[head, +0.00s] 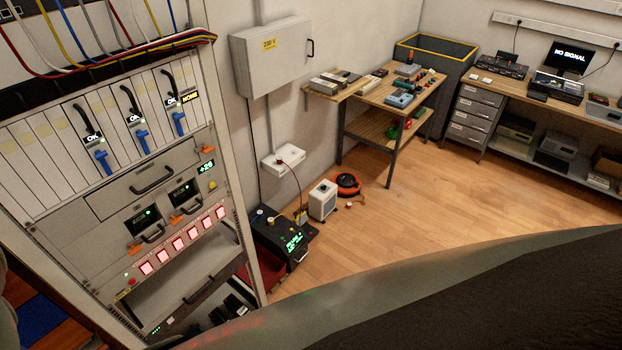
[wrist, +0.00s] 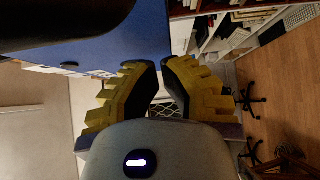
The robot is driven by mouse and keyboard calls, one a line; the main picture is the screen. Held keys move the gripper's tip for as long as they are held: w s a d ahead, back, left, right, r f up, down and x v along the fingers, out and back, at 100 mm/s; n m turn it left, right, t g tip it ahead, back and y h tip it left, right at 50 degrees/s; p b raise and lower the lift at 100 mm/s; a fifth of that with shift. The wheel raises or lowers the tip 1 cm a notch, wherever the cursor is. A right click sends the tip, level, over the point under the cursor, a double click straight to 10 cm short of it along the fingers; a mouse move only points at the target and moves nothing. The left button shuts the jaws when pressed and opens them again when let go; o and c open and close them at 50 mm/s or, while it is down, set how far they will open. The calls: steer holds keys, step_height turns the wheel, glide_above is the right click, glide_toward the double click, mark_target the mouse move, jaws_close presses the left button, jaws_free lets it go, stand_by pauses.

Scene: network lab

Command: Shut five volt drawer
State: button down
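A grey equipment rack fills the left of the head view. It has a wide front with a dark handle (head: 152,181) and two small units with green-lit displays, a left one (head: 145,219) and a right one (head: 182,190). Both have handles and orange tabs. Below a row of red-lit buttons (head: 182,244) is a pale surface (head: 175,278), and lower down another handle. No five volt label can be read, so I cannot tell which drawer it is. My gripper (wrist: 161,66) shows yellow-backed fingers in the wrist view, tips close together, nothing visible between them.
A black unit with green text (head: 285,240) and a white box (head: 323,200) stand on the floor right of the rack. A wall cabinet (head: 272,57), a wooden workbench (head: 395,92) and a long desk (head: 540,90) lie beyond.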

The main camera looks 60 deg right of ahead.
steer(key=shift+w, duration=0.25)
steer(key=shift+w, duration=0.2)
stand_by(0.3)
